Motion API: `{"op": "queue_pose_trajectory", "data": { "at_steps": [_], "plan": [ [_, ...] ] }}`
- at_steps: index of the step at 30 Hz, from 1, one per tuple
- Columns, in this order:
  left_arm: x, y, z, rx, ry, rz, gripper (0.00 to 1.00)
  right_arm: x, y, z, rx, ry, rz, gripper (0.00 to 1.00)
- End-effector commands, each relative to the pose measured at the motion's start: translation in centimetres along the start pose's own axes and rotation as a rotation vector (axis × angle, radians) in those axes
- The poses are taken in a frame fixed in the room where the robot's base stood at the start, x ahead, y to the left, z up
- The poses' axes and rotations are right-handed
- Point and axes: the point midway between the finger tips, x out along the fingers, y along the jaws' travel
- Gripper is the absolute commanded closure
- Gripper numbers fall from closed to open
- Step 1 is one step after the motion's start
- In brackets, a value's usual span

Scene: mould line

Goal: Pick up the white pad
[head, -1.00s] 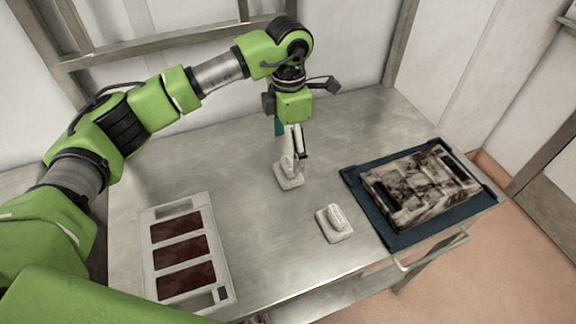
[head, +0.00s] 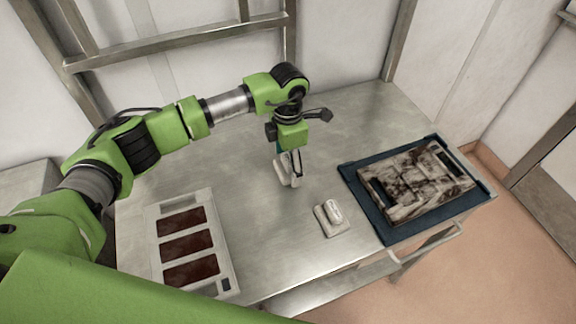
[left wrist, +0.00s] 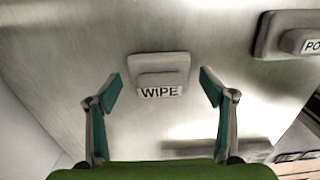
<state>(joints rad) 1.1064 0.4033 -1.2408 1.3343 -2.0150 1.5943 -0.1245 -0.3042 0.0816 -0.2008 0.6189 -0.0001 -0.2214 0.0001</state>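A pale grey-white pad with a raised grip labelled WIPE (left wrist: 158,70) lies on the metal table; in the head view (head: 281,174) it is partly hidden behind my left gripper (head: 290,166). In the left wrist view my left gripper (left wrist: 160,88) is open, one finger to each side of the pad's label, with gaps between fingers and pad. A second similar pad (head: 331,218) lies to the right; its label, starting with PO, is cut off in the left wrist view (left wrist: 275,38). My right gripper is not in view.
A pale tray (head: 152,235) with three dark red-brown panels lies at the table's left. A stained mould block (head: 415,180) rests on a dark blue mat (head: 385,228) at the right. A wall with a rail stands behind.

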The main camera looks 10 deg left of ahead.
Motion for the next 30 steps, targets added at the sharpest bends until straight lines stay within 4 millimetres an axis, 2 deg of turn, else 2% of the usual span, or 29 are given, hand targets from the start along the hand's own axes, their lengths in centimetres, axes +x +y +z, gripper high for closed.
{"op": "queue_pose_trajectory", "data": {
  "at_steps": [1, 3, 4, 17, 23, 26, 30],
  "plan": [
    [0.0, 0.0, 0.0, 0.0, 0.0, 0.0, 0.42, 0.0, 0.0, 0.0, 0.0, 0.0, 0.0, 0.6],
    [0.0, 0.0, 0.0, 0.0, 0.0, 0.0, 0.6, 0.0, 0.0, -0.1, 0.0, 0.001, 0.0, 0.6],
    [0.0, 0.0, 0.0, 0.0, 0.0, 0.0, 0.63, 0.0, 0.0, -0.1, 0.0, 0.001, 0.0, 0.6],
    [-0.6, 0.1, 0.1, -0.001, -0.002, 0.001, 0.63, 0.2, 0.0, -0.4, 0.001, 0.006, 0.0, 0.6],
    [-3.0, 0.1, 0.1, 0.001, -0.003, 0.004, 0.63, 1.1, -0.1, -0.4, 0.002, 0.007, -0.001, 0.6],
    [-4.5, -1.4, 0.3, 0.006, -0.005, 0.003, 0.63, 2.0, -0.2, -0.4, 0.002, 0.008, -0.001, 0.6],
    [-7.7, -4.0, 0.7, 0.007, -0.007, 0.005, 0.63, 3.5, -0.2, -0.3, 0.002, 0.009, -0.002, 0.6]
  ]
}}
